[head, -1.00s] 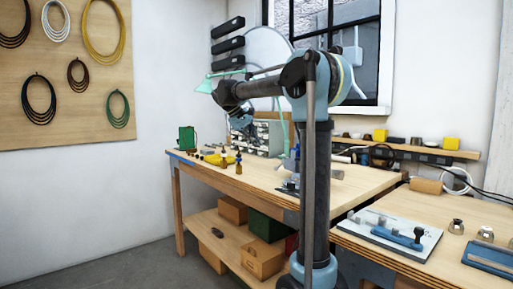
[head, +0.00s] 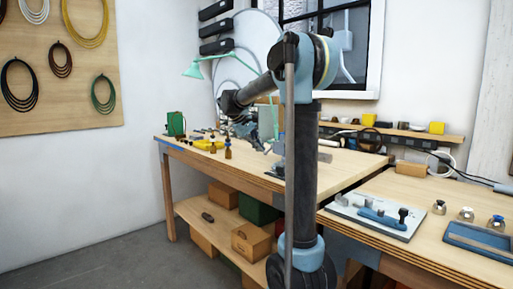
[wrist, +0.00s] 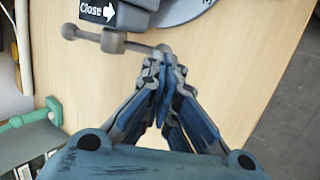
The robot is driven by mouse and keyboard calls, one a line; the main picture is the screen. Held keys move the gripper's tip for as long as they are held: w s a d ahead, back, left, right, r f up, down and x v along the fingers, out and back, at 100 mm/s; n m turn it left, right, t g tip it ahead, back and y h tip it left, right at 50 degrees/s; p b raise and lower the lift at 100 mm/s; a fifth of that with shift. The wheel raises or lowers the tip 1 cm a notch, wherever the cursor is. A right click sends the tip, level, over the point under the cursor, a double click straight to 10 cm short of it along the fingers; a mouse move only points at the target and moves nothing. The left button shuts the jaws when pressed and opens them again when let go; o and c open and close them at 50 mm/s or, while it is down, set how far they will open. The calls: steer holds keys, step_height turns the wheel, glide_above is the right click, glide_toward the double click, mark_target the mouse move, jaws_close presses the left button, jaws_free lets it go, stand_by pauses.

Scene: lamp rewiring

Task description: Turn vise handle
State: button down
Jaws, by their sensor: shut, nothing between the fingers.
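The vise handle (wrist: 112,41) is a grey metal bar with rounded knobs at its ends, crossing the top left of the wrist view. It sits below a black label with the word "Close" and a right-pointing arrow (wrist: 98,11). Part of the grey vise body (wrist: 178,10) shows at the top edge. My gripper (wrist: 165,62) is shut and empty, its fingertips right by the handle's right-hand knob. I cannot tell whether they touch it. In the head view my arm reaches over the workbench, and the gripper and handle cannot be made out clearly.
The wooden workbench (head: 325,175) holds small bottles and a yellow item (head: 204,145) to the left. A green lamp (head: 194,69) stands behind. A white board with a blue tool (head: 380,215) lies on the right-hand bench. Bare wood lies right of my gripper in the wrist view.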

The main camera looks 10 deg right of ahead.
mark_target(260, 163)
steer(key=shift+f+t+h, duration=0.3)
steer(key=shift+f+h, duration=0.1)
steer(key=shift+h, duration=0.1)
stand_by(0.3)
steer(key=shift+a+f+t+h, duration=0.1)
steer(key=shift+f+t+h, duration=0.2)
steer(key=shift+h, duration=0.1)
steer(key=shift+f+t+h, duration=0.6)
steer(key=shift+f+h, duration=0.35)
steer(key=shift+h, duration=0.15)
steer(key=h, duration=0.1)
steer(key=f+t, duration=0.1)
steer(key=d+h, duration=0.1)
steer(key=shift+w+f+m+h, duration=0.25)
steer(key=shift+f+m+h, duration=0.05)
steer(key=shift+f+m, duration=0.1)
steer(key=shift+w+d+f, duration=0.1)
steer(key=shift+d+f, duration=0.1)
steer(key=shift+f, duration=0.05)
steer(key=shift+f, duration=0.15)
